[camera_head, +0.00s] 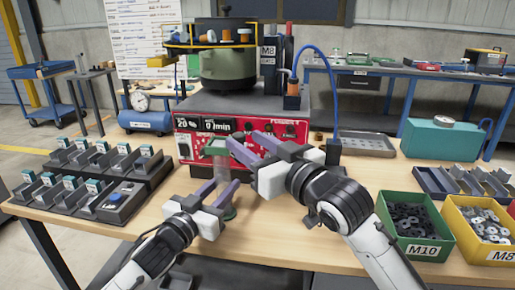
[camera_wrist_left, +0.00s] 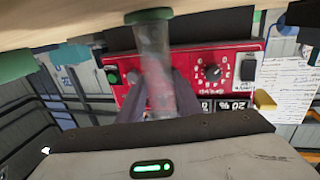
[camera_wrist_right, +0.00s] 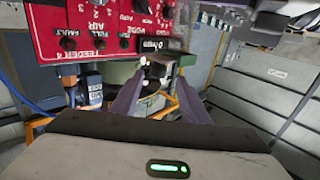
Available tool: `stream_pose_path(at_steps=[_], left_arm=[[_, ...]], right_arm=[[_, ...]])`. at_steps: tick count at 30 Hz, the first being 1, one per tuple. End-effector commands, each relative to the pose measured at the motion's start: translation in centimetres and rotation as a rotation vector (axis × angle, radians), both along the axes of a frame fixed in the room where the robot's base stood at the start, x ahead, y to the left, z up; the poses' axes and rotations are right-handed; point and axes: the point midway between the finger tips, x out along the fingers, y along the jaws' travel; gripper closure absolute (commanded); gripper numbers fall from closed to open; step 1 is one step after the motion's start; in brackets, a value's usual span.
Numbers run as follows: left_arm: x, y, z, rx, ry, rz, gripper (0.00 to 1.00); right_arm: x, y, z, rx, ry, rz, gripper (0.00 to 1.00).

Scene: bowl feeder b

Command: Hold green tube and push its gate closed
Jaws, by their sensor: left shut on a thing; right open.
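The green tube (camera_head: 222,168) is a clear upright cylinder in front of the red feeder panel, with a green top (camera_head: 217,149) and a green foot (camera_head: 229,213). My left gripper (camera_head: 219,186) is shut on the tube, one finger on each side. In the left wrist view the tube (camera_wrist_left: 154,50) stands between the fingers, its green foot (camera_wrist_left: 148,15) at the top. My right gripper (camera_head: 248,143) is open and empty, close to the tube's top on its right. The gate is too small to make out, so I cannot tell its position.
The red feeder panel (camera_head: 190,146) stands right behind both grippers. A rack of dark holders (camera_head: 85,195) is at left. A green M10 bin (camera_head: 413,250) and a yellow M8 bin (camera_head: 490,250) are at right. A blue hose (camera_head: 325,75) hangs behind.

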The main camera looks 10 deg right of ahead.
Motion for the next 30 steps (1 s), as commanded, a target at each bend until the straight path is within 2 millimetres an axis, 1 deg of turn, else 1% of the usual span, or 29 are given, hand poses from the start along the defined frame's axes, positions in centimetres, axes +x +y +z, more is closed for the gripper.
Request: stream_pose_path(at_steps=[1,3,6,10,19,20,21,23,24,30], left_arm=[[0.0,0.1,0.0,0.001,0.000,0.002,1.00],[0.0,0.1,0.0,0.001,0.000,0.002,1.00],[0.0,0.1,0.0,0.001,0.000,0.002,1.00],[0.0,0.1,0.0,0.001,0.000,0.002,1.00],[0.0,0.1,0.0,0.001,0.000,0.002,1.00],[0.0,0.1,0.0,0.001,0.000,0.002,0.67],[0.0,0.1,0.0,0.001,0.000,0.002,0.60],[0.0,0.1,0.0,0.001,0.000,0.001,0.50],[0.0,0.1,0.0,0.001,0.000,0.001,0.47],[0.0,0.0,0.0,0.001,-0.001,0.001,0.47]], right_arm=[[-0.8,-0.5,-0.1,-0.001,0.000,-0.001,0.58],[-1.5,-0.9,0.0,0.000,0.000,-0.001,0.58],[-2.3,-1.2,0.0,0.000,0.000,-0.001,0.58],[-2.6,-1.4,0.0,0.000,0.001,0.000,0.58],[-2.6,-1.4,0.0,0.001,0.000,0.000,0.58],[-2.6,-1.4,0.0,0.001,0.000,0.000,0.58],[-2.6,-1.4,0.0,0.001,0.000,0.000,0.58],[-2.6,-1.4,0.0,0.001,0.000,0.000,0.58],[-2.6,-1.4,0.0,0.001,0.000,0.000,0.58],[-2.6,-1.4,0.0,0.001,0.000,0.000,0.58]])
